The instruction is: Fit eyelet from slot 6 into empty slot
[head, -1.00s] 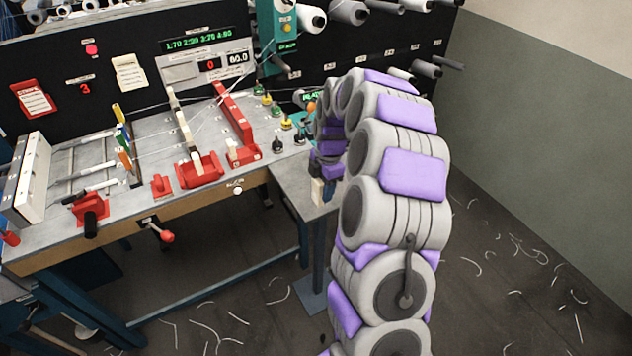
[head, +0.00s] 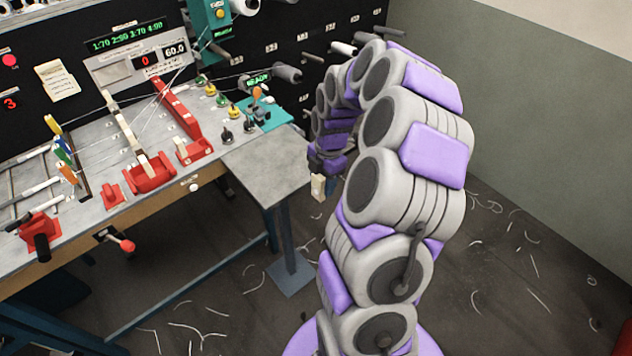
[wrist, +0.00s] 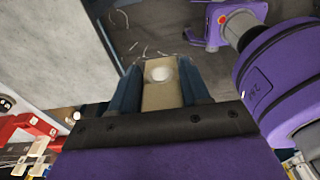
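My gripper (head: 324,185) hangs at the end of my curled arm, right of the small grey side table and apart from it. In the wrist view my gripper (wrist: 159,88) has its two dark blue fingers on either side of a beige block (wrist: 158,97) with a round white end piece (wrist: 160,74). The fingers are shut on this block, which also shows in the head view (head: 318,187). The white piece may be the eyelet; I cannot tell for sure. Slot 6 and the empty slot cannot be made out.
The grey side table (head: 262,168) has a bare top. The loom bench (head: 100,180) on the left carries red fixtures (head: 150,172), a long red bar (head: 176,108) and coloured tags. Several small knobs (head: 234,110) stand near a teal tray (head: 268,112). Thread scraps lie on the floor.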

